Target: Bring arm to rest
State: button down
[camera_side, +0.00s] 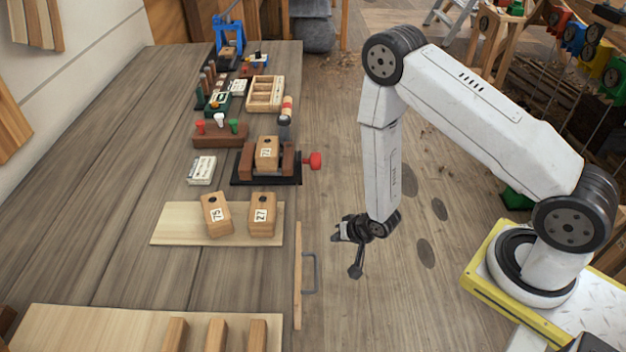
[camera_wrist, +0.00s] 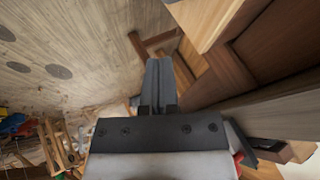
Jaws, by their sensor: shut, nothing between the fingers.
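My gripper (camera_side: 340,233) hangs off the right edge of the workbench in the side view, over the floor and a little right of the drawer handle. It is apart from everything on the bench. In the wrist view my gripper (camera_wrist: 160,62) shows its two grey fingers side by side, shut with nothing between them. The forearm hangs nearly straight down.
The workbench (camera_side: 125,175) carries a pale board (camera_side: 178,222) with two numbered wooden blocks, 75 (camera_side: 216,214) and 27 (camera_side: 262,213). Block 72 (camera_side: 267,153) sits in a dark-based clamp with a red knob (camera_side: 315,160). A drawer handle (camera_side: 313,272) juts from the bench edge.

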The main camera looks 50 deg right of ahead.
jog(key=shift+v, duration=1.05)
jog(key=shift+w+r, duration=0.1)
jog(key=s+r+n+g, duration=0.2)
jog(key=s+r+n, duration=0.1)
jog(key=r, duration=0.8)
jog(key=s+d+r+n+g, duration=0.1)
jog(key=s+r+n, duration=0.3)
jog(key=r, duration=0.8)
jog(key=shift+s+r+n+g+h, duration=0.3)
jog(key=shift+n+g+h, duration=0.1)
jog(key=shift+g, duration=0.5)
